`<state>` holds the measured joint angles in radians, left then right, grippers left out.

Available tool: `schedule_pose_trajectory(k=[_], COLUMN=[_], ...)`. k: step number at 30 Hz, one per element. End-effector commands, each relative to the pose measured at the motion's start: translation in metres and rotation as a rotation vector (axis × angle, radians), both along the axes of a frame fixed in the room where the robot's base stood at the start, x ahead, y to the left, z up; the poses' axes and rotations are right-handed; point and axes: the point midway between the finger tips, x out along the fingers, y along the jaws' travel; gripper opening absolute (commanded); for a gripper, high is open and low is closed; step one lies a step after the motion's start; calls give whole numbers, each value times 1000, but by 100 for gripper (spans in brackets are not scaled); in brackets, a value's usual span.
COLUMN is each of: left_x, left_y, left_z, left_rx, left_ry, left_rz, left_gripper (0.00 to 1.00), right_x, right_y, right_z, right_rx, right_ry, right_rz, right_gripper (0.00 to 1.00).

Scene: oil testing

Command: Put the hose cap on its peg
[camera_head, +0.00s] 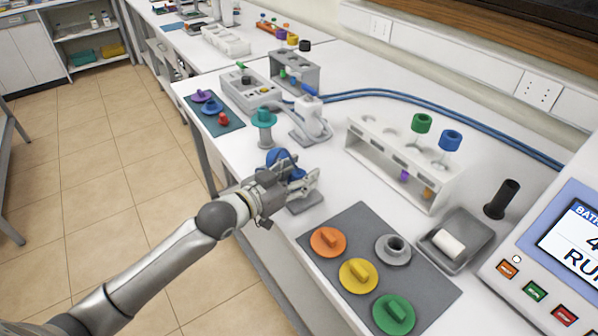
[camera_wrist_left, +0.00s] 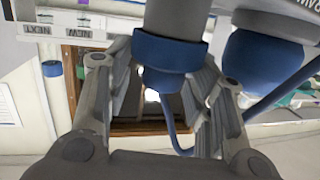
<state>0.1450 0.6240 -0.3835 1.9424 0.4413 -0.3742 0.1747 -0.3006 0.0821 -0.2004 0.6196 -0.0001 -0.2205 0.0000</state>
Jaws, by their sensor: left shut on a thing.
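My left gripper (camera_head: 302,186) is shut on a blue cap (camera_head: 278,157) above the front edge of the white bench. In the left wrist view the blue cap (camera_wrist_left: 170,58) sits between the fingers, against a grey cylinder. A second blue round part (camera_wrist_left: 262,62) is to its right, and a thin blue hose or tether (camera_wrist_left: 188,140) loops below. A grey base (camera_head: 305,202) stands under the gripper; the fingers hide most of what is on it. I cannot tell which part is the peg, or whether the cap touches it. My right gripper is not in view.
A grey mat (camera_head: 350,222) with several coloured knobbed discs lies to the right. A white tube rack (camera_head: 395,165) stands behind it. A teal-topped stand (camera_head: 264,125) and a white device (camera_head: 311,122) stand behind the gripper. A blue hose (camera_head: 400,93) runs along the back.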

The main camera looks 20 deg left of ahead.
Motion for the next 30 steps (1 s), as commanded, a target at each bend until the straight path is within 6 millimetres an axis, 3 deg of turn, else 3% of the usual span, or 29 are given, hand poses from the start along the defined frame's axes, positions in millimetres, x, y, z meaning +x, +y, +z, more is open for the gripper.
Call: schedule_pose_trajectory(k=[30], left_x=[0], left_y=[0], left_z=[-1], left_rx=[0], left_ry=[0], left_rz=[0], left_gripper=[25], right_x=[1], right_y=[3], right_z=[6], right_rx=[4], right_ry=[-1], right_rz=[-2], right_gripper=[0])
